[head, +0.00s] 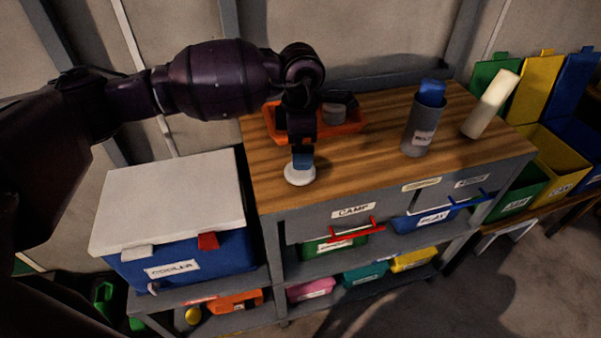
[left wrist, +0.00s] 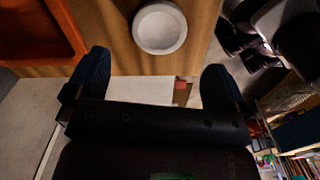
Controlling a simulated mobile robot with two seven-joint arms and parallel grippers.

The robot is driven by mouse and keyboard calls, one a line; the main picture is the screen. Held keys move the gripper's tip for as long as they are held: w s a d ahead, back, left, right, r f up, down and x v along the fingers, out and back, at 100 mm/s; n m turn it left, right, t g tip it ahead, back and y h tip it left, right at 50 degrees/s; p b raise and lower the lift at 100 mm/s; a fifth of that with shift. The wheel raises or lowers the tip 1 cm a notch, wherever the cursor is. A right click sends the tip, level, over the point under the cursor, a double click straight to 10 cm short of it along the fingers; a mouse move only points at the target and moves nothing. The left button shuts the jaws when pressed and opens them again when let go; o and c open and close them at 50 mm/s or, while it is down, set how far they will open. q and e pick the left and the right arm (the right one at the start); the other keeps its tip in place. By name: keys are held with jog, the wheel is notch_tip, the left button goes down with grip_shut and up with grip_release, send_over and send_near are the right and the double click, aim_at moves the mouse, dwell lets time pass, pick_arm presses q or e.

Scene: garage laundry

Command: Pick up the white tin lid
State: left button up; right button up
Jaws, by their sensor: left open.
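The white tin lid (head: 299,176) is a small round white disc lying on the wooden worktop near its left front corner. In the left wrist view the lid (left wrist: 160,28) shows whole, beyond the fingertips and roughly centred between them. My left gripper (head: 303,158) points down at the lid in the head view and hides part of its back edge. In the left wrist view the left gripper (left wrist: 155,82) has its two dark blue fingers wide apart with nothing between them. Whether a finger touches the lid cannot be told. My right gripper is not in view.
An orange tray (head: 350,127) with a grey item stands behind the lid. A grey cup (head: 417,135) with a blue item and a cream cylinder (head: 490,104) stand further right. A blue cooler (head: 190,258) with a white top is at left. The worktop's middle is clear.

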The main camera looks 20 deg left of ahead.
aim_at(300, 174)
pick_arm(q)
jog(key=shift+w+d+f+b, duration=0.1)
jog(key=shift+f+b, duration=0.25)
jog(key=shift+f, duration=3.65)
jog(key=c, duration=0.9)
jog(key=shift+r, duration=0.1)
